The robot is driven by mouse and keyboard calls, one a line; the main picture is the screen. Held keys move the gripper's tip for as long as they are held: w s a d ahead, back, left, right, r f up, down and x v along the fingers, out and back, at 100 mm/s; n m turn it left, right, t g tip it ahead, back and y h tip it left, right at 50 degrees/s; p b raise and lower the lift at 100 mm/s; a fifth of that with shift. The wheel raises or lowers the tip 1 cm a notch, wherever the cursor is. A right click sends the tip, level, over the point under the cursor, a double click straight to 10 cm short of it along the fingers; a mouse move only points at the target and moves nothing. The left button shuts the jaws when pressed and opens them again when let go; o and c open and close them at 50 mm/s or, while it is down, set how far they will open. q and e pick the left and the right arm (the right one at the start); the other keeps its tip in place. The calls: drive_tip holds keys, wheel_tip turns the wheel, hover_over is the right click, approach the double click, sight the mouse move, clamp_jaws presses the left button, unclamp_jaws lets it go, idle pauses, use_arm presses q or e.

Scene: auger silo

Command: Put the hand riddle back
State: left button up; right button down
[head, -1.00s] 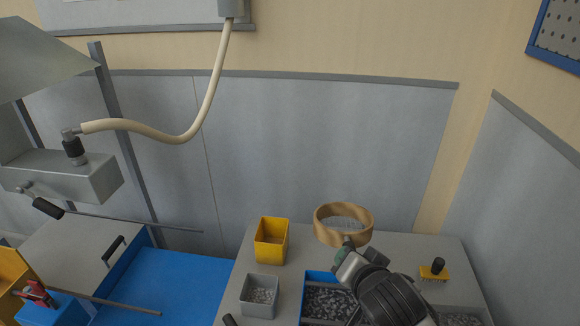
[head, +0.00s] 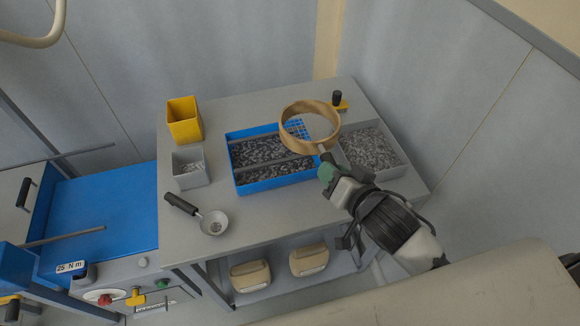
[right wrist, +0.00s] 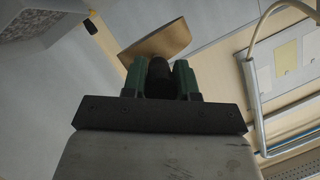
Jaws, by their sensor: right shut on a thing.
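The hand riddle (head: 296,143) is a round wooden hoop. In the head view it appears in front of the right end of the blue tray and the back left corner of the grey tray, raised above the table. My right gripper (head: 327,166) is shut on its handle, on the near side of the hoop. In the right wrist view the green fingers (right wrist: 159,78) sit on both sides of a dark grip, with the hoop of the riddle (right wrist: 157,42) beyond. My left gripper is not in view.
The grey table (head: 240,228) holds a blue tray (head: 262,184) of dark pellets, a grey tray (head: 385,175) of grey pellets, a yellow bin (head: 185,128), a small grey bin (head: 194,181), a scoop (head: 213,222) and a yellow black-knobbed tool (head: 340,104).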

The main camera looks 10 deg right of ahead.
drive_tip(key=w+a+f, duration=0.2)
drive_tip(key=f, duration=0.1)
drive_tip(key=w+a+f, duration=0.2)
drive_tip(key=a+f, duration=0.1)
drive_tip(key=w+a+f+p, duration=0.1)
drive_tip(key=w+a+f, duration=0.1)
drive_tip(key=a+f, duration=0.1)
drive_tip(key=shift+w+a+f, duration=0.25)
drive_tip(key=shift+w+f, duration=0.15)
drive_tip(key=shift+f, duration=0.3)
drive_tip(key=shift+f, duration=0.15)
drive_tip(key=c, duration=0.9)
unclamp_jaws()
drive_tip(key=shift+o, duration=0.2)
